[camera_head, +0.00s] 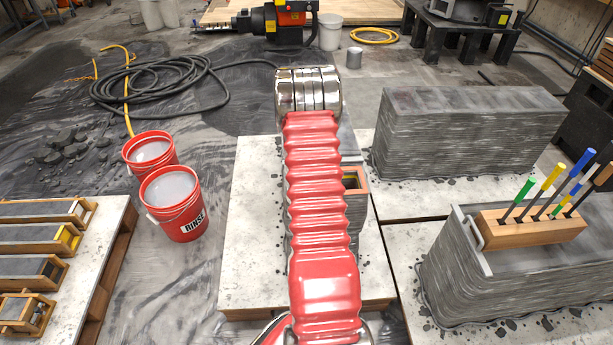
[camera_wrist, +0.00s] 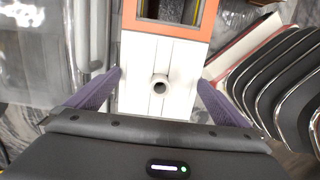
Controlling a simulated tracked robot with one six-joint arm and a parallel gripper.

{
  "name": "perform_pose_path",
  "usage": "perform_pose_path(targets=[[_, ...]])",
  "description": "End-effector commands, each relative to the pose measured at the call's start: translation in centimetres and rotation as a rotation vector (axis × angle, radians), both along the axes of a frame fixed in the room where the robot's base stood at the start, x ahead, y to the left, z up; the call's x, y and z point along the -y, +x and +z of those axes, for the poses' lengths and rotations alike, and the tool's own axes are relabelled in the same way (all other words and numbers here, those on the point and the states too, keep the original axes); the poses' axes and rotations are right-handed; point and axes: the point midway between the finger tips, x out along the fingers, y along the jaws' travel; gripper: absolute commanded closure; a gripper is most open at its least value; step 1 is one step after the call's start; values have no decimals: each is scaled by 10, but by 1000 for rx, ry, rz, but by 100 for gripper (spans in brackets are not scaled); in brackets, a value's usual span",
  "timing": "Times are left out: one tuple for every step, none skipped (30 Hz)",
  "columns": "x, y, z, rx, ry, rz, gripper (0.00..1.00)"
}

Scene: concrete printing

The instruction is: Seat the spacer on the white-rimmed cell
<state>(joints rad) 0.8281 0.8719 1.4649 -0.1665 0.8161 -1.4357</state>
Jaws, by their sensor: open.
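In the wrist view, my gripper (camera_wrist: 161,88) is open, with one purple finger on each side of a white block top. A pale round stub (camera_wrist: 159,86) with a dark hole stands on that white top (camera_wrist: 137,62), between the fingers, with clear gaps to both. The white top has thin seam lines. It looks like the spacer and the white rim together, but I cannot tell where one ends. An orange-rimmed cell (camera_wrist: 160,29) adjoins it at the top. In the head view, my red arm hides the gripper and the white part.
The orange-rimmed cell (camera_head: 367,187) shows right of my arm, on a printed grey block. A printed wall (camera_head: 470,130) stands to the right. A wooden tool block (camera_head: 530,228) sits on another printed block. Two red buckets (camera_head: 172,205) stand left.

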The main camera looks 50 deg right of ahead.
Motion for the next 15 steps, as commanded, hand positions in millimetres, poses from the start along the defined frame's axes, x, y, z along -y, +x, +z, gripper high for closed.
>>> perform_pose_path(targets=[[0,0,0,0,0,0,0],[0,0,1,0,0,0,0],[0,0,2,0,0,0,0],[0,0,3,1,-1,0,0],[0,1,5,1,-1,0,0],[0,1,8,1,-1,0,0],[0,1,11,1,-1,0,0],[-1,2,14,1,-1,0,0],[-1,2,19,1,-1,0,0],[-1,3,23,2,-2,0,0],[-2,3,28,2,-2,0,0],[-2,4,34,2,-2,0,0],[-2,4,39,2,-2,0,0],[-3,5,44,2,-2,0,0],[-3,5,51,2,-2,0,0]])
